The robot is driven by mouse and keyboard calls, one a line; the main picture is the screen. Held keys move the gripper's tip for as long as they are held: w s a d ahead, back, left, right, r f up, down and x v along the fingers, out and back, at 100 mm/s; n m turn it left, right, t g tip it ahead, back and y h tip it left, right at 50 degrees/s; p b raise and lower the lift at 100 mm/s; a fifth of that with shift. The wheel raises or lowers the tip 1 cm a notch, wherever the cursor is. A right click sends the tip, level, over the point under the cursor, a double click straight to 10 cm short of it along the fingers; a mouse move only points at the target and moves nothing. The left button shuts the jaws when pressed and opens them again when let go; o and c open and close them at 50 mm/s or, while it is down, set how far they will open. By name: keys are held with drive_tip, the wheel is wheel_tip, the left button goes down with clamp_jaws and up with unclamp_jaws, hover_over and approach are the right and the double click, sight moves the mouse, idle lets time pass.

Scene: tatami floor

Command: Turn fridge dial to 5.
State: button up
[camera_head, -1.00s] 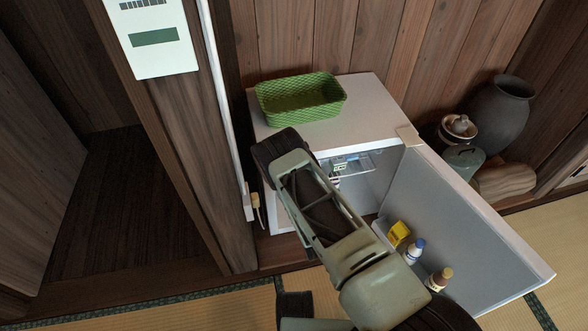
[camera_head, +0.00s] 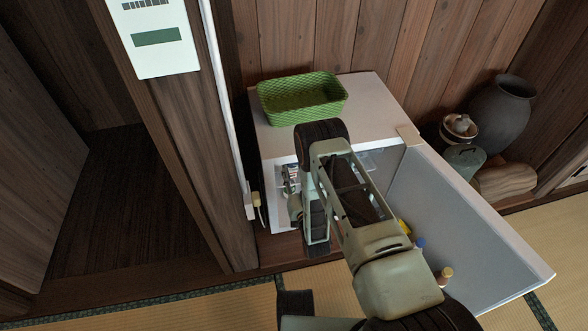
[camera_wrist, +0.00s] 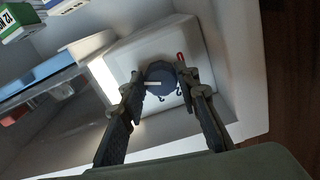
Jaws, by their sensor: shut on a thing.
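The small white fridge (camera_head: 372,100) stands against the wooden wall with its door (camera_head: 455,220) swung open to the right. In the wrist view the dial (camera_wrist: 160,70) is a dark round knob on a white housing (camera_wrist: 120,62) inside. A pale pointer line on it points left in that picture. A short red mark and small dark marks show by its rim. My gripper (camera_wrist: 162,77) has its two fingers on either side of the dial and is shut on it. In the head view my arm hides the dial and fingertips.
A green basket (camera_head: 300,103) sits on the fridge top. Bottles, one with a brown cap (camera_head: 445,272), stand in the door shelf, partly behind my arm. A wooden post (camera_head: 205,150) rises close to the fridge's left. Boxes (camera_wrist: 18,22) lie inside the fridge.

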drive_tip(key=shift+w, duration=0.1)
idle(0.4)
drive_tip(key=o, duration=1.2)
drive_tip(key=shift+c, duration=0.2)
